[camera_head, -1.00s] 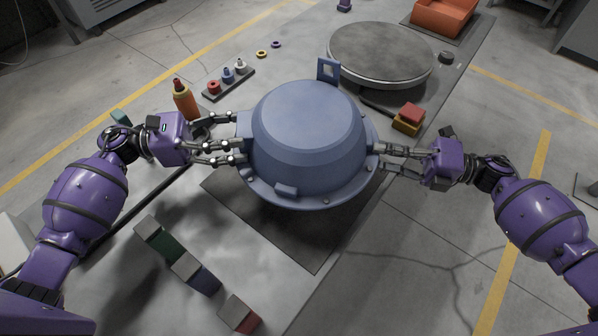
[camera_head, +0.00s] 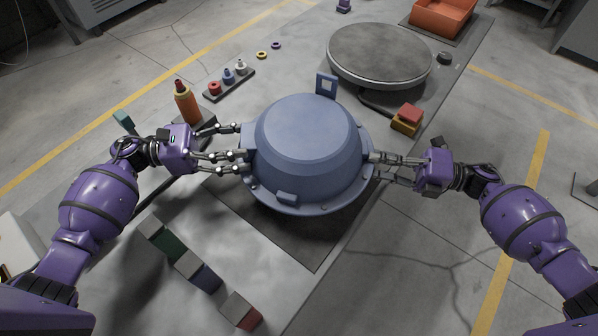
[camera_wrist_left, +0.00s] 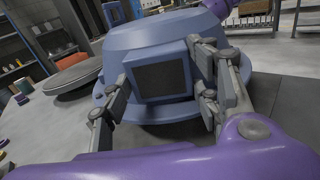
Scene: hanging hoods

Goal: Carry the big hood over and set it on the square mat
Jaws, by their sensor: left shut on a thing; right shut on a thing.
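The big blue-grey hood (camera_head: 305,138) is a dome with a wide flange, roughly level between my two arms. It is over the dark square mat (camera_head: 318,242), covering much of it; I cannot tell whether it touches the mat. My left gripper (camera_head: 246,156) is shut on the hood's left side. In the left wrist view its fingers (camera_wrist_left: 160,90) lie either side of a square block on the hood (camera_wrist_left: 150,38). My right gripper (camera_head: 374,166) is shut on the hood's right side, its fingertips partly hidden.
An orange bottle (camera_head: 187,102) and a rack of small pieces (camera_head: 229,84) are at left. Several blocks (camera_head: 198,271) lie in front. An orange bin (camera_head: 442,16) is far back.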

